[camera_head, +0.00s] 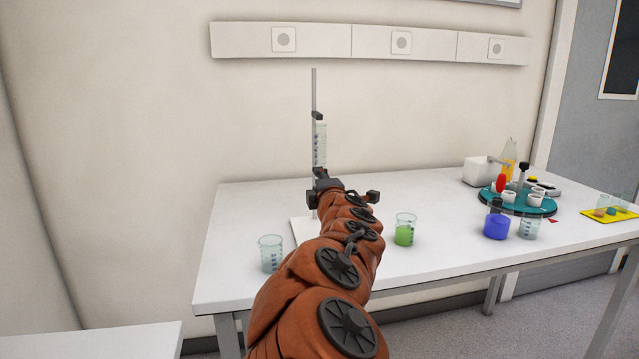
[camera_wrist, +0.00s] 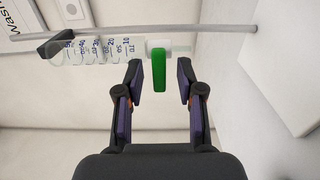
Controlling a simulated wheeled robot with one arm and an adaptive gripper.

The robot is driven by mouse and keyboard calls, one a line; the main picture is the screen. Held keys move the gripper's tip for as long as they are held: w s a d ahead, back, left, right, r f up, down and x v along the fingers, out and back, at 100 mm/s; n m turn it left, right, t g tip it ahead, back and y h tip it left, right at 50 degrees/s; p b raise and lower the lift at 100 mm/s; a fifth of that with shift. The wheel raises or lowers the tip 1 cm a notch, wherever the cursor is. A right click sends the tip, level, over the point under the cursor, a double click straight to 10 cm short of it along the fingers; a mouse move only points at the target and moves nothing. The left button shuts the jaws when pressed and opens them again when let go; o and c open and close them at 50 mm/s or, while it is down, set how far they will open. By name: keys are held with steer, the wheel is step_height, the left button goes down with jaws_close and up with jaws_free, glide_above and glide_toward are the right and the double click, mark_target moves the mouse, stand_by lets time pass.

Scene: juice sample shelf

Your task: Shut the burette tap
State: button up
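The burette (camera_head: 320,144) is a clear graduated tube clamped upright on a grey stand rod (camera_head: 314,92) near the back of the table. The burette also shows in the wrist view (camera_wrist: 95,50), where it lies sideways in the picture. Its tap has a green handle (camera_wrist: 158,68), set across the tube. My gripper (camera_wrist: 159,66) is open, with a finger on each side of the green handle and a gap to each. In the head view my arm hides the tap and the lower part of the stand.
The white table (camera_head: 450,243) holds an empty beaker (camera_head: 270,254) left of my arm and a beaker of green liquid (camera_head: 405,230) to its right. A blue beaker (camera_head: 496,226), a teal round tray (camera_head: 490,197) and a yellow mat (camera_head: 600,215) are farther right.

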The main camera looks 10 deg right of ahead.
steer(key=s, duration=1.2)
stand_by(0.5)
steer(key=s+d+f+m+g+h, duration=0.7)
steer(key=s+d+f+m, duration=0.25)
steer(key=d+m, duration=0.35)
steer(key=s+a+f+m+g+y, duration=0.2)
steer(key=s+f+g, duration=0.2)
steer(key=s+f, duration=0.4)
steer(key=s+a+f+m+g+y, duration=0.2)
steer(key=s+f+g, duration=0.4)
steer(key=s, duration=0.4)
steer(key=s+a+f+m+g+y, duration=0.1)
steer(key=s+a+g+y, duration=0.1)
steer(key=s+a, duration=0.35)
steer(key=s+a+f+g+y, duration=0.1)
steer(key=s+a+f+g, duration=0.1)
steer(key=s, duration=0.6)
step_height(320, 180, up, 20)
steer(key=t+p, duration=0.1)
steer(key=p, duration=1.7)
steer(key=shift+a+f, duration=0.2)
